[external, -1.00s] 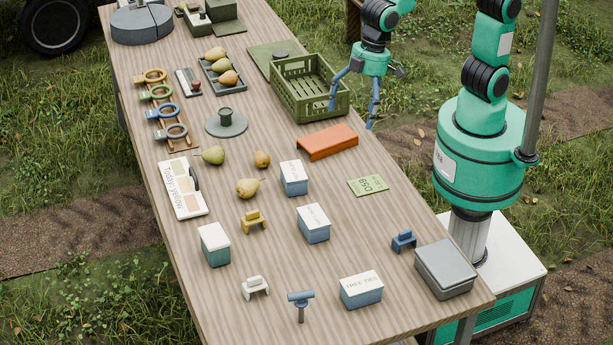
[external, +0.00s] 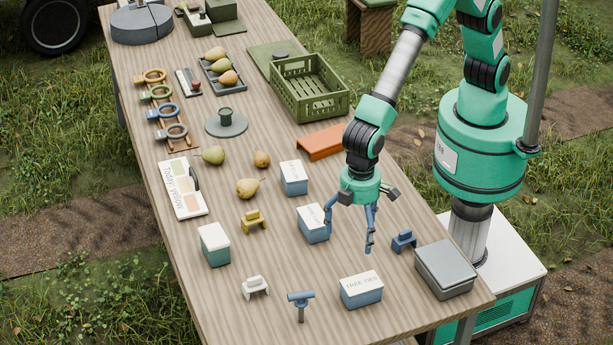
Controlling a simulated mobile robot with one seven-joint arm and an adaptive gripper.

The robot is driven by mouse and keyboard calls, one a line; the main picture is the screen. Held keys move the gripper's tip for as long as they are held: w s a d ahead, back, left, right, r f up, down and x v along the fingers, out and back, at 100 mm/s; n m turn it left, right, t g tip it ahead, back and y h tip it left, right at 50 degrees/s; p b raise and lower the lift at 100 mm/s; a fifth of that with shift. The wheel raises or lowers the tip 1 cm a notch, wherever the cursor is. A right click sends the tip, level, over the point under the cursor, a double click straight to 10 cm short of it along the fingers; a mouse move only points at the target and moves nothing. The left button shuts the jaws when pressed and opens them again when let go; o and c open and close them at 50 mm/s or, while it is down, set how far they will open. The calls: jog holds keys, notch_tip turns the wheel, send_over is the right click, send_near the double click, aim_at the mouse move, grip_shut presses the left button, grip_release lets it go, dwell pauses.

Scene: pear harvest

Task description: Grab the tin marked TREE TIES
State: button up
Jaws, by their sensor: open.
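The tin marked TREE TIES (external: 362,291) is a blue box with a white lettered lid, near the front edge of the table. It stands upright and fully visible. My gripper (external: 348,245) is open and empty, pointing down above the table, up and left of that tin in the picture. Its left finger overlaps a similar blue tin with a white lid (external: 313,224); I cannot tell whether they touch.
A grey lidded box (external: 445,268) stands right of the TREE TIES tin, with a small blue clip-like object (external: 403,241) behind it. A blue T-shaped tool (external: 300,302) stands to its left. Another blue tin (external: 294,178) and a teal tin (external: 214,244) stand farther off.

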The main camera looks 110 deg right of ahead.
aim_at(359, 279)
jog(key=a+f, duration=0.1)
jog(key=f, duration=0.1)
jog(key=a+f, duration=0.2)
jog(key=shift+s+a, duration=0.1)
jog(key=shift+a, duration=0.05)
jog(key=shift+f, duration=0.15)
jog(key=shift+f+b, duration=0.5)
jog(key=shift+f, duration=3.65)
jog(key=shift+f, duration=0.1)
jog(key=shift+s+f+b, duration=0.1)
jog(key=shift+f+b, duration=0.6)
jog(key=shift+f, duration=1.8)
jog(key=c, duration=1.5)
